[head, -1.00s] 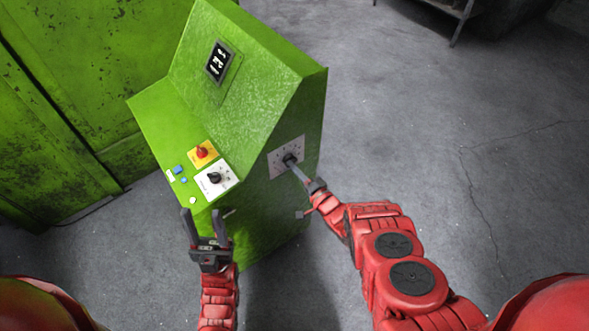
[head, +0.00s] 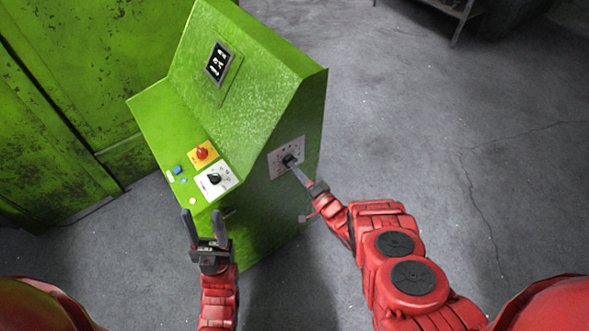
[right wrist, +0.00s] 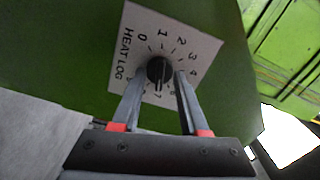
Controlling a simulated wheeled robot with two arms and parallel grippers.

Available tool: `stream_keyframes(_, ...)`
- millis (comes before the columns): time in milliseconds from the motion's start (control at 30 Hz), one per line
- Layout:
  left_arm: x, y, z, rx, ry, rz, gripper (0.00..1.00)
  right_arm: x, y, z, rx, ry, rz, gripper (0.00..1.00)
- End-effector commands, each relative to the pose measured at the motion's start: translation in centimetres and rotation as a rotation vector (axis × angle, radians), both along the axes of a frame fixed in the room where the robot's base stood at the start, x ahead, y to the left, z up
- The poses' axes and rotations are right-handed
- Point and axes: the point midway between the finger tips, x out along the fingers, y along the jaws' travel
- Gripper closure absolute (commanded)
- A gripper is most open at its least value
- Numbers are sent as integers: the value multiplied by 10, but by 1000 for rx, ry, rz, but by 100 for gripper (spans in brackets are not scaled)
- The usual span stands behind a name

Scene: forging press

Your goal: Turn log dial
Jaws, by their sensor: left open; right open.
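The log dial is a black knob (right wrist: 158,71) on a white plate marked HEAT LOG (right wrist: 125,50), with numbers around it, in the right wrist view. In the head view its plate (head: 276,164) is on the right side of the green console (head: 290,90). My right gripper (right wrist: 162,82) is open, with one finger on each side of the knob; I cannot tell whether they touch it. It also shows in the head view (head: 297,167). My left gripper (head: 203,222) is open and empty at the console's front edge.
The console's sloped top holds a red knob on a yellow plate (head: 202,153), a black dial on a white plate (head: 215,179) and small blue buttons (head: 177,170). A lit display (head: 218,63) is above. Green metal doors (head: 60,110) stand left.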

Motion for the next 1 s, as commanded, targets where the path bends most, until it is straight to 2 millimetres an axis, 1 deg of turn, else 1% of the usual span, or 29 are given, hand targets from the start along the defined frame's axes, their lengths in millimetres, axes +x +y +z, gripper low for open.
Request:
stream_keyframes(100, 0, 0, -1, 0, 0, 0, 50, -14, -11, -1, 2, 7, -6, 56)
stream_keyframes(133, 0, 0, 8, 0, 1, 0, 50, -22, -16, 4, 2, 6, -5, 56)
stream_keyframes(300, 0, 0, 32, 0, 0, 0, 50, -62, -44, 5, -1, 6, -3, 56)
stream_keyframes(500, 0, 0, 46, 0, 0, 0, 50, -101, -73, 2, -1, 6, -3, 56)
stream_keyframes(600, 0, 0, 49, 0, 0, 0, 50, -114, -84, 1, -1, 5, -3, 56)
stream_keyframes(700, 0, 0, 51, 0, 0, 0, 50, -124, -90, 1, 1, 2, -2, 56)
stream_keyframes(800, 0, 0, 52, 0, 0, 0, 50, -129, -93, 0, 2, 2, -2, 56)
stream_keyframes(1000, 0, 0, 51, 0, 0, 0, 50, -130, -94, 0, 1, 2, -2, 56)
